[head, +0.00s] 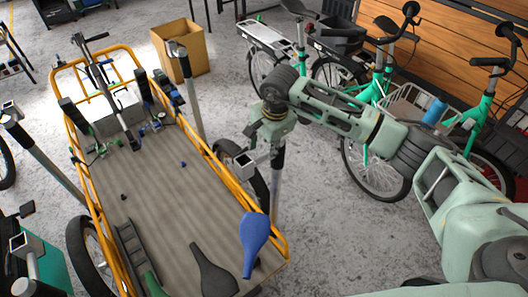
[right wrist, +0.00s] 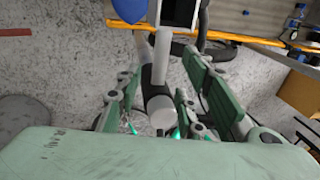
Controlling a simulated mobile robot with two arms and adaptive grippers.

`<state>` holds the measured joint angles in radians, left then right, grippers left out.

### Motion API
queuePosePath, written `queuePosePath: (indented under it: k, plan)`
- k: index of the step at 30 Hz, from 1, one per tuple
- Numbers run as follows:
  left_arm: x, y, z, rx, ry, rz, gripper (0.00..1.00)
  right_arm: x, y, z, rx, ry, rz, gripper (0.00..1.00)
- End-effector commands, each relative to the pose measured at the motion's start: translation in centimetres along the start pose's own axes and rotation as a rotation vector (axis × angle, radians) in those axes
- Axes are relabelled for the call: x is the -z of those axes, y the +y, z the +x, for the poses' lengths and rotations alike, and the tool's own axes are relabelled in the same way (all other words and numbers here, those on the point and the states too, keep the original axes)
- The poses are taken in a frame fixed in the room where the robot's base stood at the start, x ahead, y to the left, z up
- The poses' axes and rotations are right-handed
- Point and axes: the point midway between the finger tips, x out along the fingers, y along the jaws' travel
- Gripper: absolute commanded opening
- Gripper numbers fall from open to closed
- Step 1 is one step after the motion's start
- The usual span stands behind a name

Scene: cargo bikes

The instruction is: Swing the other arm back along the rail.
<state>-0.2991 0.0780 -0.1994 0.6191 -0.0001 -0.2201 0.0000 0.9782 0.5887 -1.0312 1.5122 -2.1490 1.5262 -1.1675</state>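The cargo bike's bed (head: 165,220) has an orange rail (head: 128,262) around it, and the rail also crosses the top of the right wrist view (right wrist: 240,38). A grey arm with a square head (head: 244,166) stands at the rail's right side. It shows in the right wrist view as a pale arm with a dark collar and a round end (right wrist: 162,112). My right gripper (head: 270,132) is above and beside it. Its green fingers (right wrist: 165,82) are apart, with the round end between them. I cannot tell whether they touch it. My left gripper is not in view.
Other grey arms stand at the rail's far right (head: 185,65) and left side (head: 40,155). A blue saddle (head: 255,240) and a dark saddle (head: 212,272) lie on the bed's near end. A cardboard box (head: 182,52) stands behind. Green bikes (head: 375,85) stand at right.

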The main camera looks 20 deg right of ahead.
Motion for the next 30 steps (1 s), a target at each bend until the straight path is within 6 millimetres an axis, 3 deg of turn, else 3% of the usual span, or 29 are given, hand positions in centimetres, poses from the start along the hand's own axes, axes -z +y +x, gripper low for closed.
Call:
queuePosePath:
  k: [9,19,30]
  plan:
    - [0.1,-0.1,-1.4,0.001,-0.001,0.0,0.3,-0.2,0.0,4.1,0.0,-0.004,0.002,0.36]
    - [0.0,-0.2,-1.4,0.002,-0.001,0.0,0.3,-0.2,-0.1,4.7,0.002,-0.004,0.0,0.36]
    - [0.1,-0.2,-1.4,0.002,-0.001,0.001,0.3,-0.1,-0.1,4.7,0.002,-0.004,0.001,0.04]
